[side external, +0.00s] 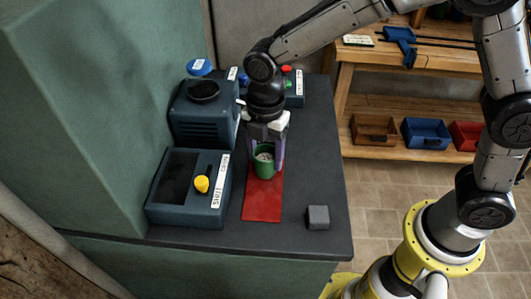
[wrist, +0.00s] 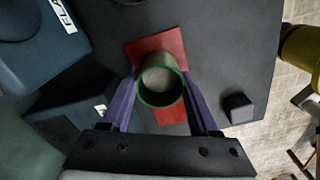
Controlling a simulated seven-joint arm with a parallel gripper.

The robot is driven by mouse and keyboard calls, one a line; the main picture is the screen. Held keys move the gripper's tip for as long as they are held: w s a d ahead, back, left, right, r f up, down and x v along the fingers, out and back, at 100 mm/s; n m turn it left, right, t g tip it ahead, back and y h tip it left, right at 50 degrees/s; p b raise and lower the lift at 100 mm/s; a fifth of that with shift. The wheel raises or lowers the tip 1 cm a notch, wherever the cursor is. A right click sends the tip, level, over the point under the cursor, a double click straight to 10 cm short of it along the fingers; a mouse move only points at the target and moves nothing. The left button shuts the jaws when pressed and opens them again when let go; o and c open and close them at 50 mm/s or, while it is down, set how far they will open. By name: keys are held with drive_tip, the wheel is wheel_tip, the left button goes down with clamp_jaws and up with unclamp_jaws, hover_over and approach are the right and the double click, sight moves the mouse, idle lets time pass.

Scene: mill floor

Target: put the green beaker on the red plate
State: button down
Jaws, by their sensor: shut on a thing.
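The green beaker (side external: 264,167) is upright between the two purple fingers of my gripper (side external: 265,158), which is shut on it. In the wrist view the beaker (wrist: 161,98) is seen from above, with a greyish inside, and the fingers of my gripper (wrist: 160,76) flank it. The red plate (side external: 262,205) is a flat rectangle on the dark bench. The beaker is over the far part of the plate in the side view; red shows on both sides of it in the wrist view (wrist: 158,44). I cannot tell whether its base touches the plate.
A dark box with a yellow knob (side external: 202,184) stands left of the plate, with a blue-grey machine (side external: 203,113) behind it. A small grey cube (side external: 318,217) sits to the right.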

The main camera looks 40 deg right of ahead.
drive_tip(key=shift+c, duration=0.6)
unclamp_jaws()
drive_tip(key=shift+f, duration=0.15)
wheel_tip(320, 180, up, 12)
drive_tip(key=s+d+r+m+t, duration=0.3)
drive_tip(key=s+d+r+m, duration=0.2)
drive_tip(key=s+d+m, duration=0.65)
drive_tip(key=s+d+f+m+t, duration=0.2)
drive_tip(key=s+d+m, duration=0.5)
drive_tip(key=m, duration=0.4)
drive_tip(key=shift+s+d+f+t, duration=0.3)
drive_tip(key=shift+s+f, duration=0.3)
drive_tip(key=shift+f, duration=0.2)
